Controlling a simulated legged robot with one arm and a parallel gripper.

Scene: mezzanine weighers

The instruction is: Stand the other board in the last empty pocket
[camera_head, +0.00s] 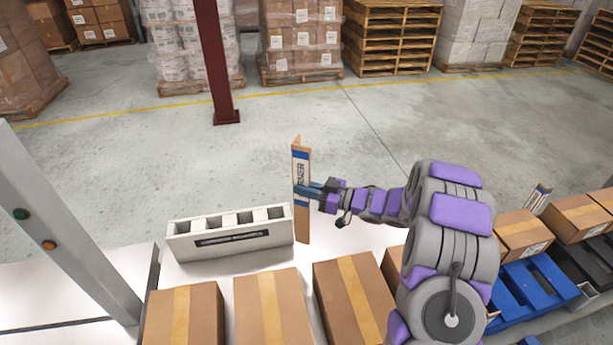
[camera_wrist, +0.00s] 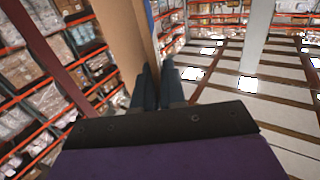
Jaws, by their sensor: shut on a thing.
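My gripper (camera_head: 312,191) is shut on a tall, narrow brown corner board (camera_head: 302,226) with a blue-and-white label. The board is upright, its lower end beside the right end of the white pocket block (camera_head: 228,243). I cannot tell whether it touches the block or table. The block has a dark label on its front and a row of openings along its top; no board is seen standing in them. In the wrist view the board (camera_wrist: 122,38) rises between the dark fingers (camera_wrist: 158,88); its lower end is hidden there.
Several taped cartons (camera_head: 272,308) line the table's near side. A grey post (camera_head: 70,225) with green and orange buttons stands left. A blue pallet (camera_head: 535,290), more cartons (camera_head: 523,234) and upright boards (camera_head: 538,198) are right. A dark red column (camera_head: 213,60) stands beyond open floor.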

